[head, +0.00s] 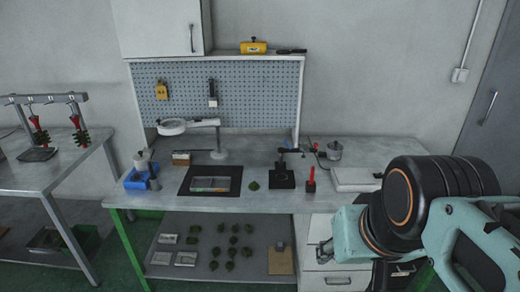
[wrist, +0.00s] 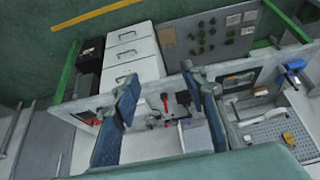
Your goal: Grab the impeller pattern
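A small dark green piece (head: 254,186), which looks like the impeller pattern, sits on the workbench (head: 230,203) between a dark mat and a black stand. Its fine shape is too small to tell. In the wrist view my gripper (wrist: 160,75) is open and empty, its two blue fingers wide apart. It is high above and well apart from the bench. I cannot make out the green piece in the wrist view; the right finger may hide it. In the head view my arm comes in from the right, and my fingertips cannot be made out.
A dark mat with a metal mould (head: 210,184), a black stand (head: 282,178) and a red-handled tool (head: 311,181) flank the piece. A magnifier lamp (head: 172,127) stands behind. Several similar green pieces (head: 233,240) lie on the lower shelf. A blue bin (head: 137,180) is at left.

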